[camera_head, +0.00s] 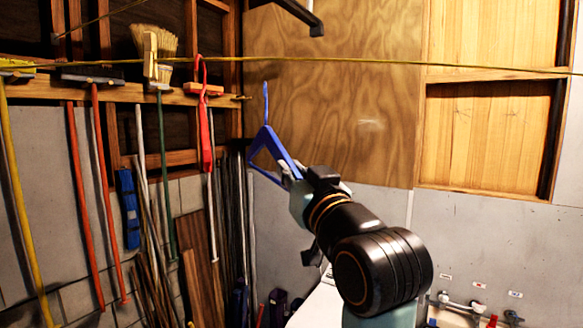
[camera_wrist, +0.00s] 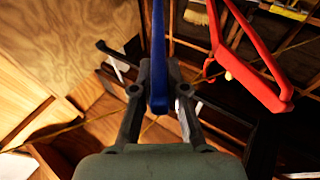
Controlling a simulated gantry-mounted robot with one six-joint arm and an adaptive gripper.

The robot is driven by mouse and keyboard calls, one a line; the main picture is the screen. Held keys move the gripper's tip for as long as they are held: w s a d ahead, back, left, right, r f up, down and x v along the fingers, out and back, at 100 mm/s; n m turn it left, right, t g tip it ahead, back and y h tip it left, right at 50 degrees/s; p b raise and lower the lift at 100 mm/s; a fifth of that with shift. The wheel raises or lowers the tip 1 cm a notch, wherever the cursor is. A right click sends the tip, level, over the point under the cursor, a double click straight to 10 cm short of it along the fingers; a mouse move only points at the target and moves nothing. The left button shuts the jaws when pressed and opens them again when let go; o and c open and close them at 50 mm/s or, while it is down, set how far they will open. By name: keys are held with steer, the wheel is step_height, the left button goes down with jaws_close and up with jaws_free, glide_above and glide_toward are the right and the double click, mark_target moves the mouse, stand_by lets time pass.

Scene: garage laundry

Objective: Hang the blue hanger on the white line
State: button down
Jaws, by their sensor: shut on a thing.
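The blue hanger (camera_head: 268,138) is held up by its lower right part, with its hook pointing upward. My gripper (camera_head: 296,178) is shut on it; the wrist view shows the blue hanger (camera_wrist: 158,50) as a bar between the fingers (camera_wrist: 157,85). The long line (camera_head: 360,60) looks yellowish, not white, and runs across the head view. The hook tip is a little below the line in the picture; it looks apart from it, and I cannot tell the depth between them.
A red hanger (camera_head: 205,128) hangs at the line, left of the blue one; it also shows in the wrist view (camera_wrist: 245,55). Brooms, including a straw one (camera_head: 153,42), and several poles stand along the left wall. A dark bar (camera_head: 300,15) juts in above. The plywood wall (camera_head: 340,120) is behind.

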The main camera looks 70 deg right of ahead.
steer(key=r+v, duration=0.2)
steer(key=v, duration=0.7)
steer(key=a+r+b+v, duration=0.1)
steer(key=r+v, duration=0.1)
steer(key=v, duration=0.8)
steer(key=shift+s+r, duration=0.45)
stand_by(0.4)
